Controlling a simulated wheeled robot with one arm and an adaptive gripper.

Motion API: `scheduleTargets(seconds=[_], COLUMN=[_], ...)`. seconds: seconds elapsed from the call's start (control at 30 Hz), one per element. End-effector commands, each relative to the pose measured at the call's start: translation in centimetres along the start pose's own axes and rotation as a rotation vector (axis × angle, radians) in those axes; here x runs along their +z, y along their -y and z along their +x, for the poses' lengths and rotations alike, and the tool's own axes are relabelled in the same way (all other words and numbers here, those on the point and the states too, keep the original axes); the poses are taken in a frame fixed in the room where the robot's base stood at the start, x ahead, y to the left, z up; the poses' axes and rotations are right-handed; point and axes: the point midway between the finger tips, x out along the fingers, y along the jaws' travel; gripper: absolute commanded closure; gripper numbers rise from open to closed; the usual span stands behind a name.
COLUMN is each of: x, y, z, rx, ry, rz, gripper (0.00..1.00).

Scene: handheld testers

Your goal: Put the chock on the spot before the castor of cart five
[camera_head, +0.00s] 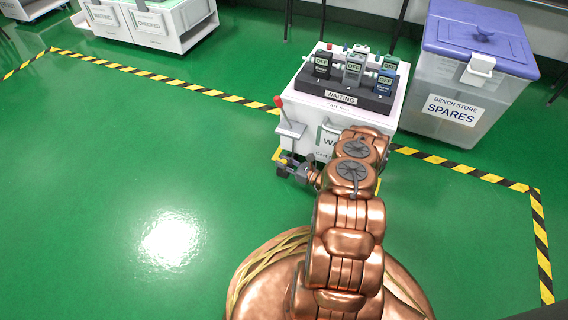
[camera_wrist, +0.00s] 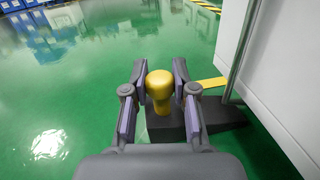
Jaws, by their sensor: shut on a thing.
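The chock (camera_wrist: 222,117) is a dark grey wedge with a yellow knob (camera_wrist: 160,86) on top. My gripper (camera_wrist: 160,92) is shut on the knob, one finger on each side. The wedge's thin end points right, toward the white cart side (camera_wrist: 268,85). I cannot tell whether the chock touches the floor. In the head view my gripper (camera_head: 292,168) is low at the front left corner of the cart (camera_head: 300,108), whose small label looks like "Cart Five". The chock is hard to make out there. The castor is not clearly visible in either view.
A yellow floor mark (camera_wrist: 213,82) lies beside the cart. The cart carries a red-knobbed lever (camera_head: 280,103) and a rack of testers (camera_head: 345,95) with a WAITING label. A SPARES bin (camera_head: 455,105) stands right. Green floor at left is clear, bounded by striped tape (camera_head: 160,78).

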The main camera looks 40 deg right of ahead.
Motion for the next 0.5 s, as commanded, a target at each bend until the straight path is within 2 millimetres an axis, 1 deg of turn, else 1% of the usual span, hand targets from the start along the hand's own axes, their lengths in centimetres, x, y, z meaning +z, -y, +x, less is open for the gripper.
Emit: scheduleTargets(seconds=[0.17, 0.2, 0.4, 0.5], x=[-0.16, -0.12, -0.13, -0.13], y=[0.00, 0.02, 0.02, 0.02], z=[0.04, 0.03, 0.02, 0.02], rx=[0.001, 0.000, 0.000, 0.000], ry=[0.000, 0.000, 0.000, 0.000], rz=[-0.001, -0.001, -0.001, -0.001], gripper=[1.00, 0.69, 0.49, 0.48])
